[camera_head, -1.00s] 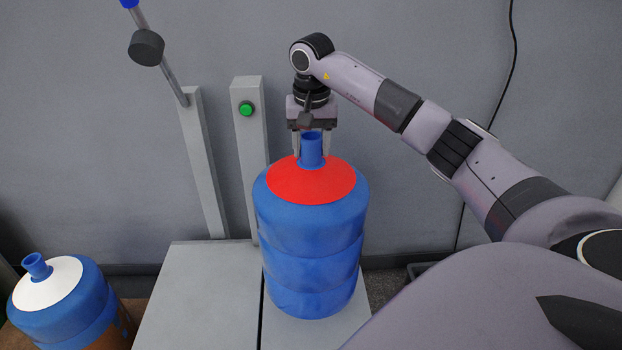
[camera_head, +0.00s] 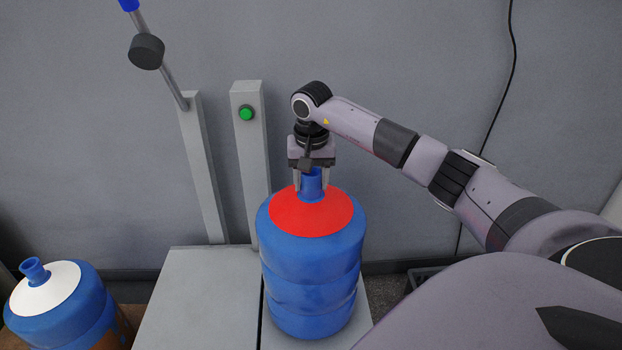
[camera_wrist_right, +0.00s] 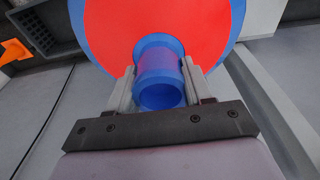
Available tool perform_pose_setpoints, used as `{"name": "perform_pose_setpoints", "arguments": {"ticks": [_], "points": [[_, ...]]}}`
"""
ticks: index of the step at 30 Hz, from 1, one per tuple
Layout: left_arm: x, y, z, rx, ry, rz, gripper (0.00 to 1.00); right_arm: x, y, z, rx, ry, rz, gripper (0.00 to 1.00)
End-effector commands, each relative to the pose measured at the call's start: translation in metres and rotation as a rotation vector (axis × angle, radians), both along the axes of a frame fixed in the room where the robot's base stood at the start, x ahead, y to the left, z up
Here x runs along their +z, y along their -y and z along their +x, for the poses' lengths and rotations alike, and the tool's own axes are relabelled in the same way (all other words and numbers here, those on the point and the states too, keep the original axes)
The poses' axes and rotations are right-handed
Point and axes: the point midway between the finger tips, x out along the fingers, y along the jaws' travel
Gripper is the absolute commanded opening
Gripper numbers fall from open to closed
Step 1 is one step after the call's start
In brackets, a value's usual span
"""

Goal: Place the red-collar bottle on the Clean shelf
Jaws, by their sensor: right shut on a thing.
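The blue bottle with the red collar (camera_head: 312,217) is upright over the right part of a light grey platform, in the middle of the head view. My right gripper (camera_head: 311,183) is shut on its neck from above. In the right wrist view the fingers (camera_wrist_right: 160,90) lie on both sides of the blue neck (camera_wrist_right: 160,68), above the red collar (camera_wrist_right: 105,30). I cannot tell whether the bottle's base touches the platform. No shelf marked Clean can be made out. My left gripper is out of view.
A blue bottle with a white collar (camera_head: 48,289) stands at the lower left. The grey platform's left part (camera_head: 200,300) is bare. Behind it are a post with a green button (camera_head: 249,160) and a post with a lever (camera_head: 204,170). A dark crate (camera_wrist_right: 35,28) lies near the wall.

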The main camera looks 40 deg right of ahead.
Motion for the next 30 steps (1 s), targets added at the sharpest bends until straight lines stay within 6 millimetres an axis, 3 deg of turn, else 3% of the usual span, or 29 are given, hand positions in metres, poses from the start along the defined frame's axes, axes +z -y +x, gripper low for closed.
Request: {"name": "perform_pose_setpoints", "arguments": {"ticks": [1,3,14,30], "points": [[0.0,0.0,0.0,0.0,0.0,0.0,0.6,0.0,0.0,0.0,0.0,0.0,0.0,0.6],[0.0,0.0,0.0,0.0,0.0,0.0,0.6,0.0,0.0,0.0,0.0,0.0,0.0,0.76],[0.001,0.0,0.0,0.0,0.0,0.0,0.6,0.006,0.0,0.0,0.0,0.002,-0.001,0.76],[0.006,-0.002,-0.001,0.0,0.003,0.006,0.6,0.105,-0.01,-0.011,-0.001,0.003,0.0,0.76]]}}
